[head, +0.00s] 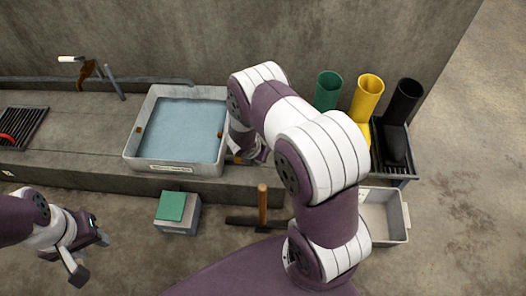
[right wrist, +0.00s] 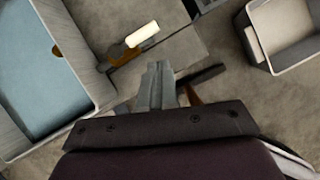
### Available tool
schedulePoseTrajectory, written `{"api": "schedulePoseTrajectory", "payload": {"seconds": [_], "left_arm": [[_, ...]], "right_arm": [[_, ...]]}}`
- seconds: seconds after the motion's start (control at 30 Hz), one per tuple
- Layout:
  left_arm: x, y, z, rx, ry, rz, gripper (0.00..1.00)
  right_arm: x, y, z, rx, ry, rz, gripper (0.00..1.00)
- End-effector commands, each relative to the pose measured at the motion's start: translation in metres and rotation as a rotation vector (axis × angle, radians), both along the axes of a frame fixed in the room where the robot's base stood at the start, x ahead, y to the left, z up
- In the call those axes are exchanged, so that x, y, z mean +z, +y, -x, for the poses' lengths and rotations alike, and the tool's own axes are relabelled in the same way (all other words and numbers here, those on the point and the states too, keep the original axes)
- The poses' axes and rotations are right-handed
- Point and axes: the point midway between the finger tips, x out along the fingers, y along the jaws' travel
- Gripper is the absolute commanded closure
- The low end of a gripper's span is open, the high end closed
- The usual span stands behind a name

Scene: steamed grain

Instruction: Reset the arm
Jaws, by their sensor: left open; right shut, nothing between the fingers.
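My left gripper (head: 88,256) is at the lower left of the head view, open and empty above the floor. My right arm (head: 310,150) rises through the middle of the head view and bends over beside the basin; its gripper is mostly hidden behind the arm there. In the right wrist view the right gripper (right wrist: 158,85) has its fingers together with nothing between them. It hangs over the floor near the ledge edge, apart from the things around it.
A white basin of water (head: 131,140) stands on the concrete ledge. Green (head: 328,90), yellow (head: 368,97) and black boots (head: 402,102) stand on a rack at right. A box with a green top (head: 172,207), a wooden-handled tool (head: 262,204) and a pale bin (head: 404,215) are on the floor.

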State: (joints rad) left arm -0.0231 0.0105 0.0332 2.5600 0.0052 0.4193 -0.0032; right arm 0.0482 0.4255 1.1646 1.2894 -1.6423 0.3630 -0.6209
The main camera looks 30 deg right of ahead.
Motion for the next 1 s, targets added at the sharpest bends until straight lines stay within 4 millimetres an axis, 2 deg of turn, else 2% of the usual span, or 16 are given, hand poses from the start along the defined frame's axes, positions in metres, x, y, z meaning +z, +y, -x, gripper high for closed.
{"api": "schedulePoseTrajectory", "payload": {"seconds": [0.07,0.67,0.7,0.73,0.8,0.87,0.9,1.0], "left_arm": [[0.005,0.000,0.000,0.000,0.000,0.000,0.57],[0.003,0.000,0.000,0.000,0.000,0.000,0.57],[0.003,0.000,0.000,0.000,0.000,0.000,0.57],[0.003,0.000,0.000,0.000,0.000,0.000,0.57],[0.004,0.000,0.000,0.000,0.000,0.000,0.57],[0.004,0.000,0.000,0.000,0.000,0.000,0.57],[0.004,0.000,0.000,0.000,0.000,0.000,0.57],[0.004,0.000,0.000,0.000,0.000,0.000,0.57]], "right_arm": [[0.005,0.002,0.000,0.001,0.001,-0.001,1.00],[0.003,0.002,0.000,-0.017,-0.005,-0.005,1.00],[0.003,0.002,0.002,-0.077,-0.019,-0.019,1.00],[-0.001,0.002,0.013,-0.153,-0.015,-0.036,1.00],[0.001,0.003,0.045,-0.404,-0.005,-0.080,1.00],[0.022,0.007,0.064,-0.688,-0.034,-0.122,1.00],[0.041,0.013,0.076,-0.885,-0.063,-0.152,1.00],[0.091,0.033,0.102,-1.332,-0.138,-0.228,1.00]]}}
